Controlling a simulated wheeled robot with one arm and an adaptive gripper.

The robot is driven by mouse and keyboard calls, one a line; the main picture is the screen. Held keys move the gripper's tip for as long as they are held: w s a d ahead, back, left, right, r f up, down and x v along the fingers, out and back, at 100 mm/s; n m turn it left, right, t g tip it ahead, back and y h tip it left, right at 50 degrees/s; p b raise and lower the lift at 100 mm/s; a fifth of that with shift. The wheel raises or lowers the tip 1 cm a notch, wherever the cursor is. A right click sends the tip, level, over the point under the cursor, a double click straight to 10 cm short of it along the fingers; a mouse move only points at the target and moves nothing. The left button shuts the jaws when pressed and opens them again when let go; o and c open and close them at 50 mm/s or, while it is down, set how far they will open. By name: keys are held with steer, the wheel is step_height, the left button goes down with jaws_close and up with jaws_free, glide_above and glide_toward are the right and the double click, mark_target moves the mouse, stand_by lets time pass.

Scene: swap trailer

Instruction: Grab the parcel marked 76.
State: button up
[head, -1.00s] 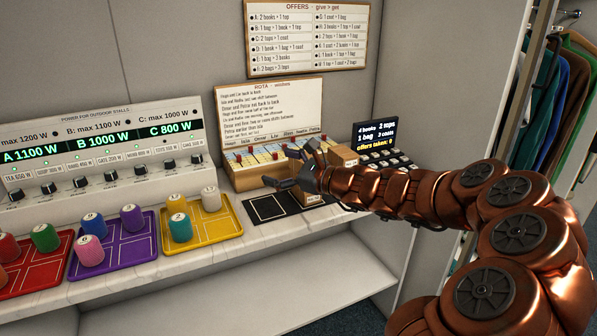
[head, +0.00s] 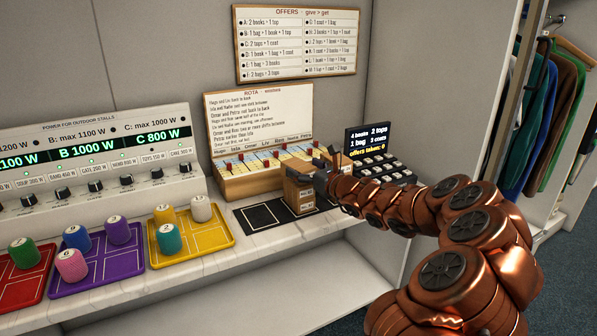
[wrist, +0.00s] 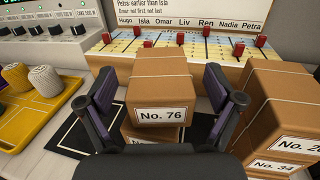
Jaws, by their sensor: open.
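The parcel marked No. 76 (wrist: 158,100) is a brown box, seen in the wrist view on top of another brown parcel (wrist: 150,136). My gripper (wrist: 160,88) is open, with one finger on each side of parcel 76; a gap shows on the left, and the right finger is close to the box. In the head view my gripper (head: 326,172) is at the parcels (head: 299,192); I cannot tell there which one is 76. The lower parcel's label is mostly hidden by my gripper.
Close on the right stands another stack, its upper parcel (wrist: 284,95) with a partly cut-off label and a No. 34 label (wrist: 272,166) below. The rota board (head: 258,125) with red pegs is behind. A yellow tray (head: 189,248) with spools lies left. The black mat's left part (head: 262,215) is clear.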

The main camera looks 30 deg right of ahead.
steer(key=shift+w+a, duration=0.15)
steer(key=shift+w, duration=1.1)
steer(key=shift+c, duration=0.2)
steer(key=c, duration=1.2)
